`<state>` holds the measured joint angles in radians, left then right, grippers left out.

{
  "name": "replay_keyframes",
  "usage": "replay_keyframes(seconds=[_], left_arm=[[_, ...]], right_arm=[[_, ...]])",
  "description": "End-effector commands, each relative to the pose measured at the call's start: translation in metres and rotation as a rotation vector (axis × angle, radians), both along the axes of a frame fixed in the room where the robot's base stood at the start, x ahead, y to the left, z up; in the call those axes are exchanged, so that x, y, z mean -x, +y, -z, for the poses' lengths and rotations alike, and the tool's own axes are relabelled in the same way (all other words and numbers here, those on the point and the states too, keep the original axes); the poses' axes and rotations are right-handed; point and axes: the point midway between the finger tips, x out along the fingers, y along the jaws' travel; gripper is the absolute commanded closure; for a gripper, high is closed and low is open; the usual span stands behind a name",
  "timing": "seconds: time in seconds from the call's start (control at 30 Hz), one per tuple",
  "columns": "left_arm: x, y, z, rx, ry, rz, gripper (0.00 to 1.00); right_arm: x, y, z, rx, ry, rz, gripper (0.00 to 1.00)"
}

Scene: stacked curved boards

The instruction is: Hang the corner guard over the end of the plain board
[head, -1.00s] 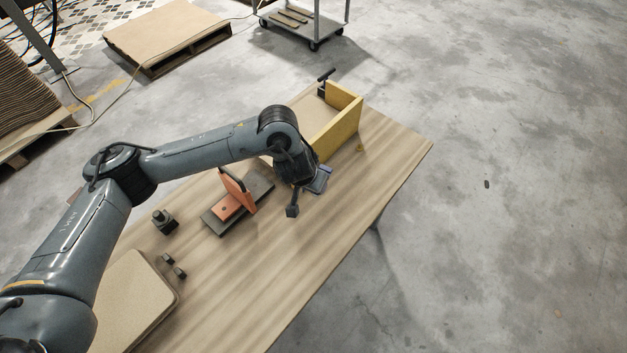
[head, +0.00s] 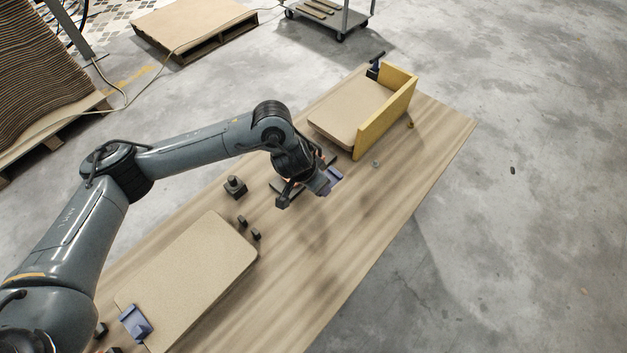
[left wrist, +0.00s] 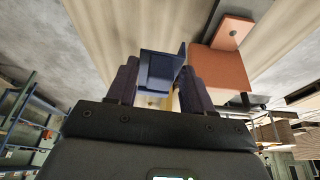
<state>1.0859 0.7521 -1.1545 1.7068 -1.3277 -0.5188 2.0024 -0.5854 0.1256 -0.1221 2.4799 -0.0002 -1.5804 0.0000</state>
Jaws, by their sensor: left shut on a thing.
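A blue corner guard (head: 333,180) is held in my left gripper (head: 308,188), above the middle of the table. In the left wrist view the dark blue guard (left wrist: 160,70) sits between the fingers of my left gripper (left wrist: 160,88). One tan board (head: 190,275) lies at the near left of the table, with another blue guard (head: 135,323) at its near end. A second tan board (head: 348,108) lies at the far end beside a yellow wall; no guard shows on it. I cannot tell which board is the plain one. My right gripper is out of view.
An orange angled piece (left wrist: 222,66) is close beside my gripper, mostly hidden in the head view. A dark block (head: 235,187) and small dark pegs (head: 249,228) stand near the near board. A yellow wall (head: 385,115) edges the far board.

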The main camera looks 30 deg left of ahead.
Motion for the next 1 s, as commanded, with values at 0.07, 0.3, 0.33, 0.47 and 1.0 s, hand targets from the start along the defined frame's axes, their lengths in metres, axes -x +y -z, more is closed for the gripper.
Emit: replay_keyframes(seconds=[0.07,0.3,0.33,0.47,1.0], left_arm=[[0.001,-0.001,0.0,0.0,0.004,0.085,0.79],[0.001,-0.004,0.0,-0.004,0.011,0.469,0.79],[0.0,-0.004,0.0,-0.005,0.013,0.528,0.79],[0.0,0.001,-0.002,-0.005,0.012,0.774,0.79],[0.066,0.118,0.003,0.036,0.002,1.532,0.79]], right_arm=[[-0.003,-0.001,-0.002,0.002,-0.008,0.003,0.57],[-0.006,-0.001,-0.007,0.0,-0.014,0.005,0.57],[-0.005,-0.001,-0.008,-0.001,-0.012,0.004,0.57],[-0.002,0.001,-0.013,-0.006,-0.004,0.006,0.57],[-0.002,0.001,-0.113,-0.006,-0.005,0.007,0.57]])
